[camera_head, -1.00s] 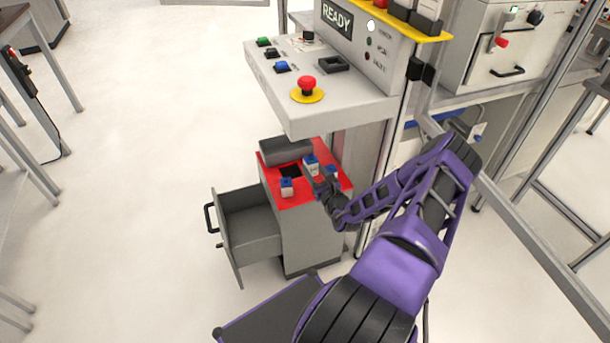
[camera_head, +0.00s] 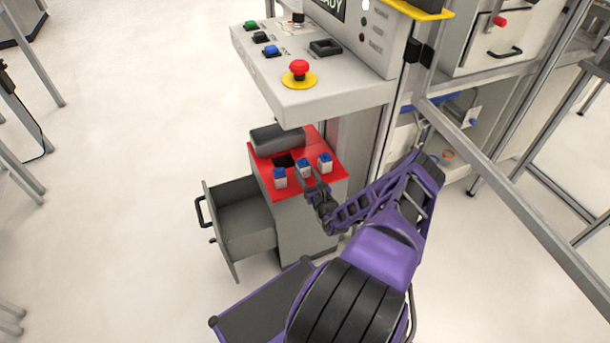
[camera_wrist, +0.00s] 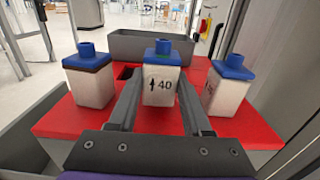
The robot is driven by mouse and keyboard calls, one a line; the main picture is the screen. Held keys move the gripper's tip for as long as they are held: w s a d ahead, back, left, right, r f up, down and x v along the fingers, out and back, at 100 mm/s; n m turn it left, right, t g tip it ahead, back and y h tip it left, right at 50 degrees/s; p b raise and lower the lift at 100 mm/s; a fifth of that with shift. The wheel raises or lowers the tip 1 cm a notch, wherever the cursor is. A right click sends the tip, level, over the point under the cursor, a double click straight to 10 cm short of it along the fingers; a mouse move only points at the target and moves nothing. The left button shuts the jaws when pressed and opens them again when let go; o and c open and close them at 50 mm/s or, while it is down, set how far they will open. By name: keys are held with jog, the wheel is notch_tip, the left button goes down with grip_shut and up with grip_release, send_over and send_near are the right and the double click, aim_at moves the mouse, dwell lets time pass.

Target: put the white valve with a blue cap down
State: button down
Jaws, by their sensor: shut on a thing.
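A white valve with a blue cap (camera_wrist: 160,84), marked "40", is between the fingers of my gripper (camera_wrist: 160,105) in the wrist view. My gripper is shut on it, and it stays upright. In the head view the held valve (camera_head: 304,167) is over the red top (camera_head: 317,189) of the grey cabinet, in the middle of a row. Whether its base touches the red top I cannot tell. Two similar valves stand on the red top, one to the left (camera_head: 280,178) and one to the right (camera_head: 325,163).
A grey bin (camera_head: 277,138) stands at the back of the red top, beside a dark square opening (camera_head: 283,160). The cabinet's drawer (camera_head: 241,215) is pulled out to the left. A control console (camera_head: 318,97) with a red button overhangs behind.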

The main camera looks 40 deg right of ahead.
jog(key=shift+f, duration=0.3)
jog(key=shift+f, duration=0.1)
jog(key=shift+f, duration=0.15)
jog(key=shift+c, duration=1.7)
grip_release()
jog(key=shift+r, duration=0.35)
jog(key=p+v, duration=0.1)
jog(key=v, duration=1.1)
